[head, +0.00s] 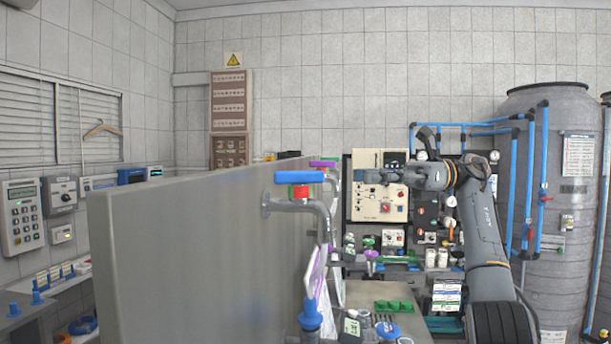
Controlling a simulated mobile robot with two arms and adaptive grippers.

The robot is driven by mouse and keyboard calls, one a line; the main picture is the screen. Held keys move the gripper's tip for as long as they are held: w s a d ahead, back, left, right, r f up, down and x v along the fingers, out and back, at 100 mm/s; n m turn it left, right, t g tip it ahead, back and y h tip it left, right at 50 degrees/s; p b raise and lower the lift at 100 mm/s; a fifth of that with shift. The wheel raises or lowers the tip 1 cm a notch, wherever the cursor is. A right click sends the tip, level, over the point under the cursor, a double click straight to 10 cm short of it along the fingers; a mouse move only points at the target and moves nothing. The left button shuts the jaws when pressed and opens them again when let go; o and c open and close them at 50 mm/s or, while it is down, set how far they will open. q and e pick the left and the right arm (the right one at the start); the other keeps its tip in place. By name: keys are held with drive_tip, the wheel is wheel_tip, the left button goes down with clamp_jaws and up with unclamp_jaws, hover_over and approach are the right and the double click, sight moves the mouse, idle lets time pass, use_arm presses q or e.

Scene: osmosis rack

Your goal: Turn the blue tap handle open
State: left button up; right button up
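The blue tap handle (299,177) sits on top of a grey metal tap (318,208) fixed to the right side of a grey partition. Red and green collars show below the handle. My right gripper (362,176) comes in from the right at about the handle's height in the picture. It points left and is apart from the handle, with a gap between them. Its fingers are small and dark against the panel behind, so their opening cannot be made out. My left gripper is not in view.
The grey partition (200,250) fills the left middle. A second tap with a purple handle (323,164) stands behind the blue one. Bottles and a blue-topped item (310,317) crowd the bench below. A large grey tank (560,210) with blue pipes stands right.

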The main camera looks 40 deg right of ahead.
sight(300, 176)
drive_tip(key=x, duration=1.4)
drive_tip(key=shift+s+a+r, duration=0.2)
drive_tip(key=shift+s+r, duration=0.05)
drive_tip(key=shift+w, duration=0.1)
drive_tip(key=shift+d, duration=0.1)
clamp_jaws()
